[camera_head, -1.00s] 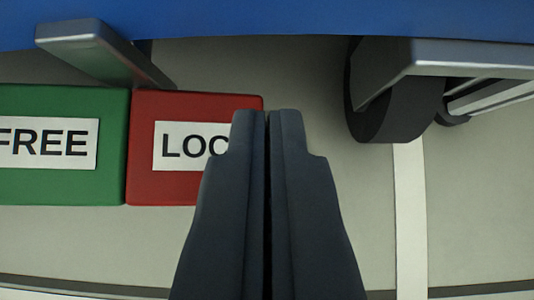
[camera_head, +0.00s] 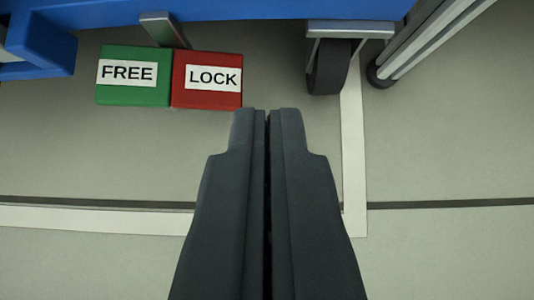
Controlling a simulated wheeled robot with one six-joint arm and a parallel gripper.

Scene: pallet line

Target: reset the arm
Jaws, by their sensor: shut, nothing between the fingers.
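My gripper (camera_head: 268,114) is shut and empty, its two dark fingers side by side in the middle of the view. Its tips are just below and right of the red LOCK pedal (camera_head: 207,97) in the picture, and no contact can be seen. The green FREE pedal (camera_head: 133,92) sits directly left of the red one. Both labels are fully visible. A grey metal bracket (camera_head: 160,30) shows above the pedals, below the blue frame.
The blue frame (camera_head: 240,9) runs across the top, with a dark caster wheel (camera_head: 328,68) under it. A metal leg (camera_head: 430,40) with a small wheel stands at upper right. White floor lines (camera_head: 353,150) cross the grey floor, which is clear around my fingers.

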